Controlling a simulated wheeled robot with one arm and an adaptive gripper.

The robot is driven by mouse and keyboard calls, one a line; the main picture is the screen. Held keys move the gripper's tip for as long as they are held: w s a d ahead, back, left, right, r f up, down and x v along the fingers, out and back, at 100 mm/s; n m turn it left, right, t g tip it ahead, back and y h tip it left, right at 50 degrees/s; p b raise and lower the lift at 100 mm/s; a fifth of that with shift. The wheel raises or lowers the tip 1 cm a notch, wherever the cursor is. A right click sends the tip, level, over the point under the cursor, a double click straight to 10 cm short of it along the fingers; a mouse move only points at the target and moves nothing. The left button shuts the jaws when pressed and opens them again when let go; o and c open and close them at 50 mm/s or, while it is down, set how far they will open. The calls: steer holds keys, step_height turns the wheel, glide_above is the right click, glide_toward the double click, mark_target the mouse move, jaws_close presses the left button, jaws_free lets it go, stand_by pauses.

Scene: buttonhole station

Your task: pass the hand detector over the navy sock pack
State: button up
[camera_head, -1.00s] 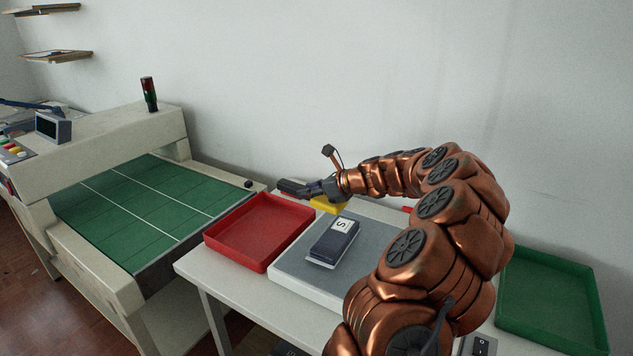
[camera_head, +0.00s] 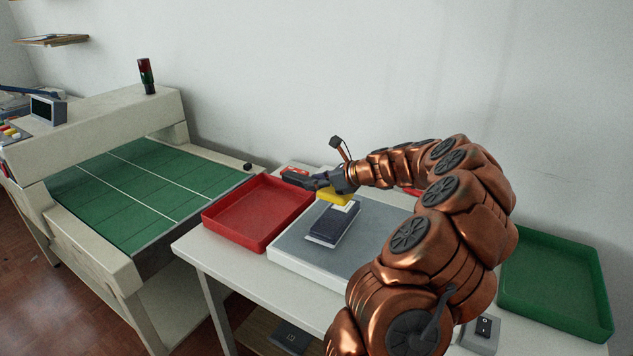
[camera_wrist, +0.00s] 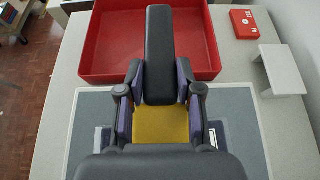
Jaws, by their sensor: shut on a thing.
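The navy sock pack (camera_head: 334,225) lies on the grey mat of a white-edged pad (camera_head: 285,254), its white label partly covered in the head view. My gripper (camera_head: 327,186) is shut on the hand detector, which has a yellow body (camera_head: 334,196) and a dark paddle. The detector is over the far end of the pack; I cannot tell whether they touch. In the wrist view the detector's dark paddle (camera_wrist: 160,60) points toward the red tray, and its yellow part (camera_wrist: 160,125) sits between my fingers. The detector hides most of the pack there.
The red tray (camera_head: 241,240) stands left of the pad, and a green tray (camera_head: 520,296) at the far right. A red box (camera_wrist: 243,24) and a small white stand (camera_wrist: 281,69) are near the wall. A green-belted machine (camera_head: 88,215) stands at the left.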

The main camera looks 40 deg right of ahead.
mark_target(316, 192)
steer(key=shift+f+b, duration=0.55)
steer(key=shift+f, duration=1.25)
stand_by(0.5)
step_height(316, 192, up, 8)
steer(key=p, duration=0.7)
